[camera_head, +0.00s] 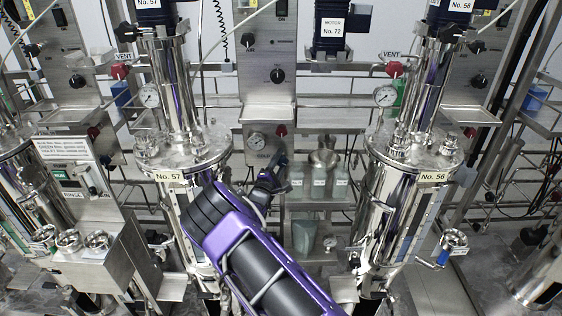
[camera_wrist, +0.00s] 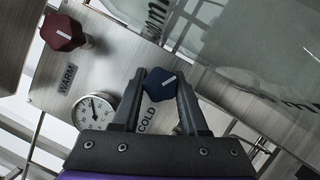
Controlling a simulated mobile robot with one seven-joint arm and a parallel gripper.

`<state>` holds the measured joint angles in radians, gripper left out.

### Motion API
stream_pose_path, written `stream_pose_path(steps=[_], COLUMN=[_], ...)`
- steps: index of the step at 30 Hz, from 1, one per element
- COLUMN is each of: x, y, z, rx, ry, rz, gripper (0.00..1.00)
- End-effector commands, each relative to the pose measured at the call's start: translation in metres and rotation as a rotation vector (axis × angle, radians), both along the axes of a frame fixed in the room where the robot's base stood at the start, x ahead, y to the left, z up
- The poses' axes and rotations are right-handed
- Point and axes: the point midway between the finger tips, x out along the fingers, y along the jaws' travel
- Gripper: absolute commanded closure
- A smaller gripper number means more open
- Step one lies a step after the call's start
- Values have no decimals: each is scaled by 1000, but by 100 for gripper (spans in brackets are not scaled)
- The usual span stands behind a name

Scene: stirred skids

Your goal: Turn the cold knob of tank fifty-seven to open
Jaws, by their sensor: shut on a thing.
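The tank labelled No. 57 (camera_head: 182,150) stands left of centre in the head view. To its right is a steel panel with a round gauge (camera_head: 257,140); my gripper (camera_head: 270,176) reaches its lower part. In the wrist view, a dark blue knob (camera_wrist: 160,86) sits beside the word COLD. My gripper (camera_wrist: 162,76) has one finger on each side of this knob and is shut on it. The knob's white mark slants up to the right. The blue knob is hidden in the head view.
A dark red knob (camera_wrist: 62,32) marked WARM and a white-faced gauge (camera_wrist: 94,110) sit left of the blue knob. Tank No. 56 (camera_head: 413,150) stands at right.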

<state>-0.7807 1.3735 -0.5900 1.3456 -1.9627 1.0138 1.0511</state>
Motion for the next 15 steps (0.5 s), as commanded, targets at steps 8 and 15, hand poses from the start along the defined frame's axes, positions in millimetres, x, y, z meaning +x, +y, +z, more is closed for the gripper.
stream_pose_path(steps=[8, 15], x=[0, 0], y=[-1, 0], z=[-1, 0], rx=[-151, -205], ry=[0, 0], rz=[0, 0], gripper=[100, 100])
